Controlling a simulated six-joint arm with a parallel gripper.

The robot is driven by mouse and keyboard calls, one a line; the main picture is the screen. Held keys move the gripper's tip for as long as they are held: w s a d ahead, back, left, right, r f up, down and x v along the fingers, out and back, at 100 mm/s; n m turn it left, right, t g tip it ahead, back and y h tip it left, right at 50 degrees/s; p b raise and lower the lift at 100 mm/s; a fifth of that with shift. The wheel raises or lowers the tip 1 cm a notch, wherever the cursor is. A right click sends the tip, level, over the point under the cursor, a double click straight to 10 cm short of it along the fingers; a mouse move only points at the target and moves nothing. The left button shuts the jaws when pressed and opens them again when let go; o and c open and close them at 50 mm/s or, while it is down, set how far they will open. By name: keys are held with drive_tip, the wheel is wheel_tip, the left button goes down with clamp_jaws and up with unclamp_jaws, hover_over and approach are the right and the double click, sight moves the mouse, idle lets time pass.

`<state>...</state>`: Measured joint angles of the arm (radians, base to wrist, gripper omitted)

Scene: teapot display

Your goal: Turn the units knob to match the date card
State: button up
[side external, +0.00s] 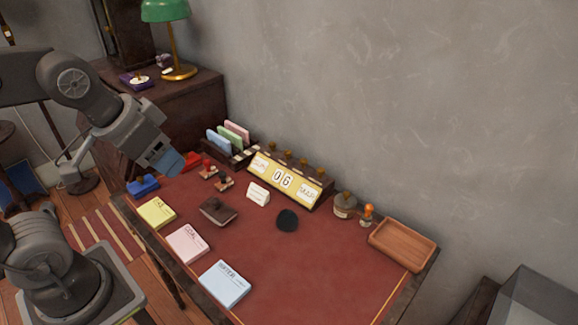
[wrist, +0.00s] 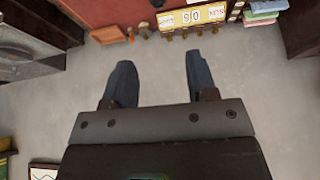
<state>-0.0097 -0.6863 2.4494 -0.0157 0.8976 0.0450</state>
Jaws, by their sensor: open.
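The yellow calendar block (side external: 290,184) stands at the back of the red desk and reads 06 in its middle windows. Several small brass knobs (side external: 304,162) line its top; I cannot tell which is the units knob. The white date card (side external: 258,193) stands in front of the calendar, its writing too small to read. In the wrist view the calendar (wrist: 192,17) appears upside down at the top edge, with its knobs (wrist: 198,32) below it. My gripper (side external: 175,166) is open and empty, above the desk's left end, apart from the calendar. Its two fingers (wrist: 158,68) also show in the wrist view.
A card rack (side external: 229,154), stamps (side external: 224,184), a brown notebook (side external: 218,212) and paper pads (side external: 187,243) occupy the desk's left half. A jar (side external: 345,206), an orange-handled stamp (side external: 367,214) and a wooden tray (side external: 402,245) stand right. The front right desk is clear.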

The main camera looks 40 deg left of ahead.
drive_tip(key=w+r+m, duration=0.2)
drive_tip(key=w, duration=0.8)
drive_tip(key=m+g+h, duration=0.2)
drive_tip(key=m, duration=0.2)
hover_over(303, 160)
drive_tip(key=s+a, duration=0.3)
drive_tip(key=s, duration=0.2)
wheel_tip(303, 160, down, 16)
drive_tip(key=shift+h, duration=0.3)
drive_tip(key=x, duration=1.4)
drive_tip(key=shift+w+a, duration=0.15)
drive_tip(key=shift+w, duration=0.05)
drive_tip(key=shift+c, duration=0.4)
drive_tip(key=shift+r, duration=0.1)
drive_tip(key=c, duration=0.8)
